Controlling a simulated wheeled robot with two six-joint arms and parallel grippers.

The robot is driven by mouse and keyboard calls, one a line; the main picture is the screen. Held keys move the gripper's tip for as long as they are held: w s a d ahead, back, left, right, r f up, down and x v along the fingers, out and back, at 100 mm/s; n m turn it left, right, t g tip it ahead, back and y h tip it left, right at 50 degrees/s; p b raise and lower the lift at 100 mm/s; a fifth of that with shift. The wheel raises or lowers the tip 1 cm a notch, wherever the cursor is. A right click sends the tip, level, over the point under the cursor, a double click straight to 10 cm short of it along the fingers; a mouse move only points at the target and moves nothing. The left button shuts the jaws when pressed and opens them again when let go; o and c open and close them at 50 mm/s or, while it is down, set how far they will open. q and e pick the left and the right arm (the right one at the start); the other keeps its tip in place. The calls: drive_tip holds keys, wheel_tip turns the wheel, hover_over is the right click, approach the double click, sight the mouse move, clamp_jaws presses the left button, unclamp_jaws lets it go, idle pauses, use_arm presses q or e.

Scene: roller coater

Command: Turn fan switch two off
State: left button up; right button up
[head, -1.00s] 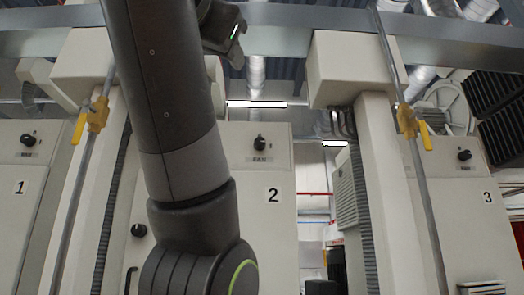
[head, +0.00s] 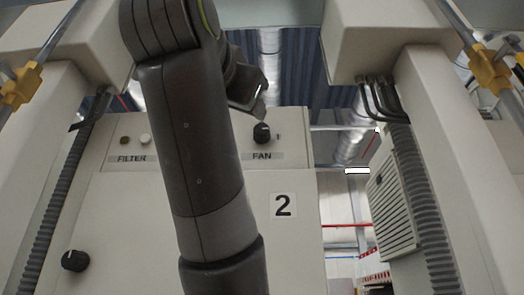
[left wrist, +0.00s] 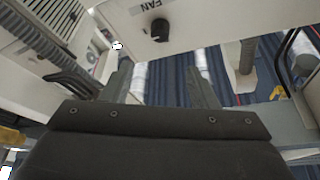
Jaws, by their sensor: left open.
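The fan switch (head: 262,133) is a round black knob above a FAN label on the cream cabinet (head: 120,225) marked 2. It also shows upside down in the left wrist view (left wrist: 160,30); I cannot tell its exact setting. My left gripper (head: 260,108) is just above the knob in the head view, partly hidden behind my arm. In the left wrist view my left gripper (left wrist: 160,70) is open and empty, its fingers apart. The knob appears beyond the gap between the fingertips, not between them. My right gripper is not in view.
A FILTER label (head: 132,159) with two small round buttons is left of my arm. Another black knob (head: 75,261) is lower left. Cream box-topped posts and yellow-handled valves (head: 490,70) flank the cabinet. An open gap lies right of the cabinet.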

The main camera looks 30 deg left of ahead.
sight(260, 131)
use_arm(q)
drive_tip(key=p+x, duration=0.8)
drive_tip(key=x, duration=0.6)
drive_tip(key=shift+w+a+r, duration=0.2)
drive_tip(key=shift+w+r, duration=0.05)
drive_tip(key=shift+w, duration=0.05)
drive_tip(key=shift+w+a+p, duration=0.3)
drive_tip(key=shift+w+p, duration=0.15)
drive_tip(key=shift+w, duration=0.15)
drive_tip(key=shift+d, duration=0.1)
drive_tip(key=c, duration=1)
